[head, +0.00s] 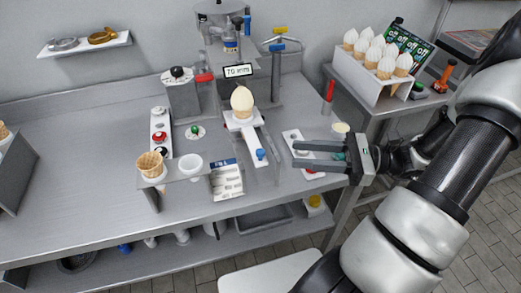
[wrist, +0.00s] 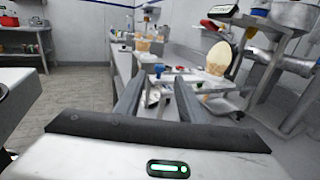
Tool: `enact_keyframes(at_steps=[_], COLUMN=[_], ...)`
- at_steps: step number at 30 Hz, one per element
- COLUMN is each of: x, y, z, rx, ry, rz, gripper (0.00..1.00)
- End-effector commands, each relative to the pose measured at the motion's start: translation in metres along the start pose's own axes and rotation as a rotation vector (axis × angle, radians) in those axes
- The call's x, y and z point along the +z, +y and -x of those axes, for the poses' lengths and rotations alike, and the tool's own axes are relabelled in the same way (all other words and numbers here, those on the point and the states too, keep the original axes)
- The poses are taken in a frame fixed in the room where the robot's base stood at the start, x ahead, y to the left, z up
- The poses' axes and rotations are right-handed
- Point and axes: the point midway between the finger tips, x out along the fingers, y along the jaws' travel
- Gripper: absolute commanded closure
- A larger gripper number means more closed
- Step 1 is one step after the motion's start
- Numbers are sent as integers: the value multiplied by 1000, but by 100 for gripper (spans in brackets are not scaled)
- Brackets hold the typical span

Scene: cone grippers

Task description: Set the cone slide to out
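The cone slide (head: 251,140) is a pale strip on the bench, running from under the display toward the front edge. A blue knob (head: 260,154) stands at its front end. A cream-topped cone (head: 242,100) sits on the white holder at its back end; the cone also shows in the wrist view (wrist: 218,58). My gripper (head: 294,155) is open and empty, to the right of the knob, fingers pointing left. In the wrist view a blue knob (wrist: 159,69) shows ahead, between the fingertips (wrist: 160,78), apart from them.
A white panel (head: 296,143) lies by my fingers, with a red-handled tool (head: 328,95) behind it. A display reading 70 mm (head: 238,70) stands behind the cone. A cone stand (head: 168,172) and papers (head: 227,183) are left of the slide.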

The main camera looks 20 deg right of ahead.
Motion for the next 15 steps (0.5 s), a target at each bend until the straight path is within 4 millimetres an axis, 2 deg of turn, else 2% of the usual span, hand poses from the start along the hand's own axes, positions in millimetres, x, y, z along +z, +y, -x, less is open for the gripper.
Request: enact_keyframes(at_steps=[1,9,15], x=[0,-1,0], y=[1,1,1], z=[-12,-69,-98], rx=[5,4,4], ry=[-1,1,1], rz=[1,1,1], gripper=[64,64,64])
